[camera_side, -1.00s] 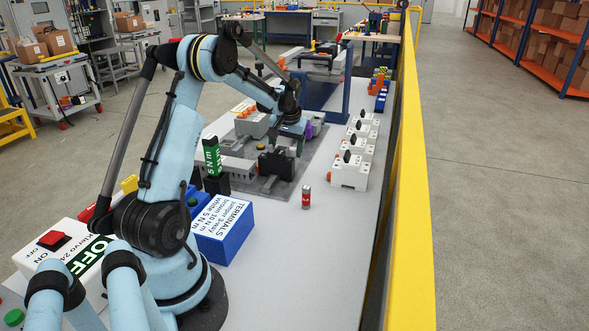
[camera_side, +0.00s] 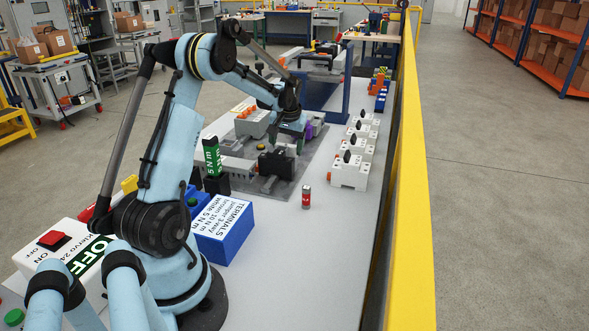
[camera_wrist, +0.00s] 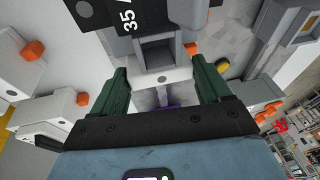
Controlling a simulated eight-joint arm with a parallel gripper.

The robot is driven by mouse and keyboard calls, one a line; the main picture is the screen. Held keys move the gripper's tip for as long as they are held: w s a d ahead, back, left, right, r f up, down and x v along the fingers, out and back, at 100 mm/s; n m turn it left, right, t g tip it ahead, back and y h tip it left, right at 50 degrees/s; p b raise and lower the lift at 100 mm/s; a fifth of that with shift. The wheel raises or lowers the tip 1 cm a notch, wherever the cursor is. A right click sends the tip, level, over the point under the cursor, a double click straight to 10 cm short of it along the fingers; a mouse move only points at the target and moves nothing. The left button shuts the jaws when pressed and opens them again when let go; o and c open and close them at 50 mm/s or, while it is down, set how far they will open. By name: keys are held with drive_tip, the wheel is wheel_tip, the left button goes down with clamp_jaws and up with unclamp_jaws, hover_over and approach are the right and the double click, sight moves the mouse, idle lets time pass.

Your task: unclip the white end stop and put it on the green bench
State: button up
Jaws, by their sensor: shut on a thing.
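The white end stop (camera_wrist: 172,77) shows in the wrist view as a pale block with a small round hole, between the two green fingers. My gripper (camera_wrist: 165,80) is shut on it, with one finger on each side. A grey housing with a dark square opening (camera_wrist: 160,52) sits directly beyond it; I cannot tell whether they touch. In the side view my gripper (camera_side: 293,138) is over the grey mounting plate on the table, just behind a black device (camera_side: 276,163). The end stop is too small to make out there. I cannot pick out a green bench for certain.
White breakers with black levers (camera_side: 350,170) stand in a row to the right. A small red-and-white can (camera_side: 306,198) and a blue TERMINALS box (camera_side: 225,232) stand nearer. A yellow rail (camera_side: 412,180) runs along the right side. The front right tabletop is clear.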

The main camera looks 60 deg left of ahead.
sight(286, 146)
drive_tip(key=shift+r, duration=0.3)
drive_tip(key=shift+r, duration=2.15)
drive_tip(key=shift+r, duration=0.15)
